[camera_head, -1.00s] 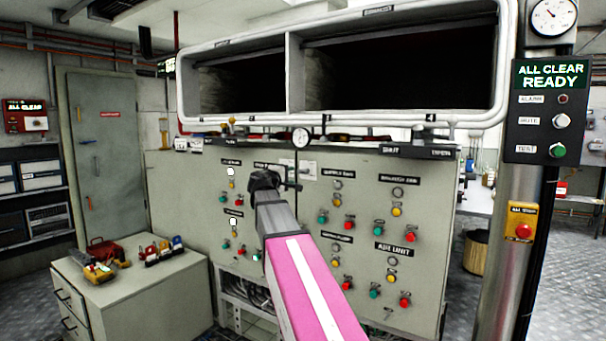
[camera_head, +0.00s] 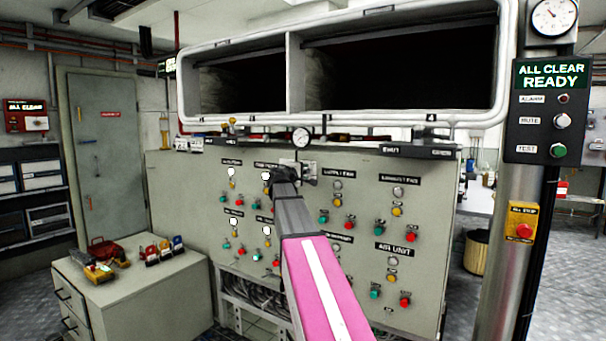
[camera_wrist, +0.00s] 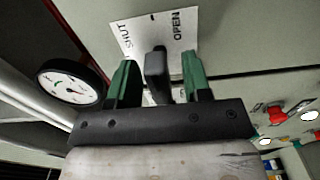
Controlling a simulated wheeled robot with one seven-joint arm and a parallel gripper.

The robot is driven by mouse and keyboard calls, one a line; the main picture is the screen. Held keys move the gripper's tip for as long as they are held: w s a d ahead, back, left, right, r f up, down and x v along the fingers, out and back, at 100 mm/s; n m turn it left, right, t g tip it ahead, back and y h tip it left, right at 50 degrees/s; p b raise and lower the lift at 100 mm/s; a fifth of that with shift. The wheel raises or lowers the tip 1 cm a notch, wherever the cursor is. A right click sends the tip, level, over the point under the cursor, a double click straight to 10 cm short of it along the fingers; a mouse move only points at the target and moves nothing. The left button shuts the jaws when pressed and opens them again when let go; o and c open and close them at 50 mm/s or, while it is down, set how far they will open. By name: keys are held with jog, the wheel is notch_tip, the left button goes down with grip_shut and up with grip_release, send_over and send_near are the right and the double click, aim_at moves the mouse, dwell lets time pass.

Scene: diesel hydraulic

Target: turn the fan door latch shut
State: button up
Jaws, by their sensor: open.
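The fan door latch (camera_wrist: 156,74) is a dark grey handle in the wrist view, in front of a white plate marked SHUT and OPEN (camera_wrist: 178,20). My gripper (camera_wrist: 158,78) is open, with one green finger on each side of the handle. Gaps show between the handle and both fingers, so it does not look gripped. In the head view my gripper (camera_head: 285,173) is at the upper middle of the grey cabinet, by the pale latch plate (camera_head: 309,167). My arm hides part of the latch there.
A round gauge (camera_head: 301,138) stands just above the latch; it also shows close to the left finger in the wrist view (camera_wrist: 72,84). The cabinet front (camera_head: 425,215) carries several buttons and lamps around my arm.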

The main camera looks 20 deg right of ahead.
grip_shut()
jog(key=shift+n, duration=0.4)
jog(key=n, duration=1.3)
jog(key=shift+n, duration=2)
